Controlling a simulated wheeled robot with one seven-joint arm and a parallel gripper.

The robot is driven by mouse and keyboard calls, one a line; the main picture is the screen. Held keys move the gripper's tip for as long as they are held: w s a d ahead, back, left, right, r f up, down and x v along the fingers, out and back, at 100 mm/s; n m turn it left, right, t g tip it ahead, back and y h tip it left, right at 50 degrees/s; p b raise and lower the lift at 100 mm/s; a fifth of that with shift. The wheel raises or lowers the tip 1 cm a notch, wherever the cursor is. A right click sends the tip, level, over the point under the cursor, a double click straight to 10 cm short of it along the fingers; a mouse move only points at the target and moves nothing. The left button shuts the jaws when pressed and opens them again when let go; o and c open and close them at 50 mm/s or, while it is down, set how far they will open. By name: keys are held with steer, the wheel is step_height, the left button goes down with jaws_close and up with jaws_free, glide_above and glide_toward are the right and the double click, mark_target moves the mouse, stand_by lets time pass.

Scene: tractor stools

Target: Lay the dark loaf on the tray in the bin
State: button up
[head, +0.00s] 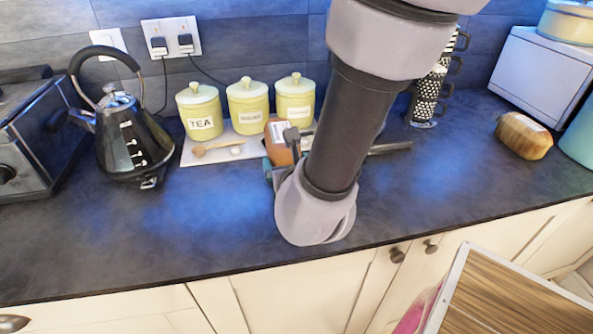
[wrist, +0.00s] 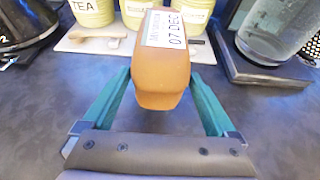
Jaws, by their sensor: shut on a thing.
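The dark loaf (wrist: 163,60) is a smooth brown block with a white date label. My gripper (wrist: 160,82) is shut on it, with a teal finger along each side. In the head view the loaf (head: 276,134) shows beside my arm, in front of the canisters, partly hidden by my gripper (head: 284,150). I cannot tell whether it touches the pale tray (head: 205,157) behind it. A white-rimmed container with a wood-patterned surface (head: 510,305) stands at the bottom right; I cannot tell whether it is the bin.
A paler labelled loaf (head: 524,136) lies at the right of the dark counter. Yellow canisters (head: 247,105) and a wooden spoon (head: 212,148) are on the pale tray. A kettle (head: 122,135) and toaster (head: 35,130) stand left. The counter's front left is clear.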

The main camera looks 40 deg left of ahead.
steer(key=shift+f, duration=2.35)
steer(key=o, duration=1.5)
steer(key=v, duration=1.2)
